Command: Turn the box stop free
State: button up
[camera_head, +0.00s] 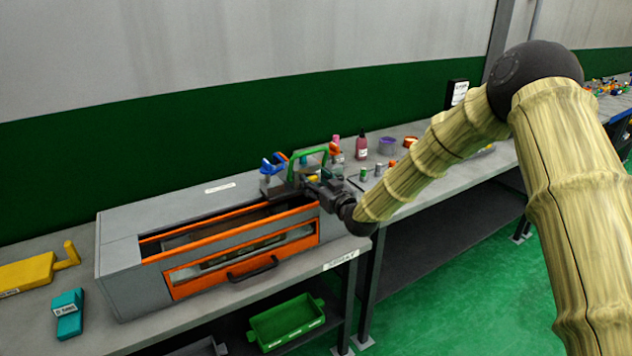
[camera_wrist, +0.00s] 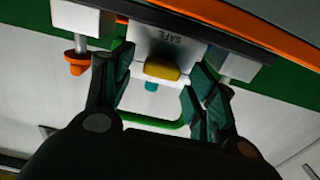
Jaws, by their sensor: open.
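The grey box (camera_head: 125,255) has an orange-framed opening on top and an orange-framed front panel (camera_head: 245,262) with a black handle. My gripper (camera_head: 290,186) is at the box's right rear. In the wrist view my open gripper (camera_wrist: 158,72) has its fingers on either side of a pale block (camera_wrist: 160,45) marked "SAFE". I cannot tell which part is the box stop, or whether the fingers touch anything.
A green handle (camera_head: 310,157) rises close to my gripper. An orange knob (camera_wrist: 77,58) sits left of the fingers. A yellow tool (camera_head: 28,272) and a teal device (camera_head: 68,313) lie left of the box. Bottles and small cans stand behind at right.

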jog(key=c, duration=1)
jog(key=m+b, duration=0.1)
jog(key=m, duration=0.1)
jog(key=m+b, duration=0.1)
jog(key=m, duration=0.2)
jog(key=shift+d+f+b, duration=0.2)
jog(key=shift+b, duration=0.2)
jog(key=m+b, duration=0.2)
jog(key=m, duration=0.2)
jog(key=shift+w+d+f, duration=0.1)
jog(key=m+b, duration=0.4)
jog(key=m, duration=0.2)
jog(key=shift+f+b, duration=0.15)
jog(key=shift+b, duration=0.15)
jog(key=shift+m+b, duration=0.85)
jog(key=shift+m, duration=0.65)
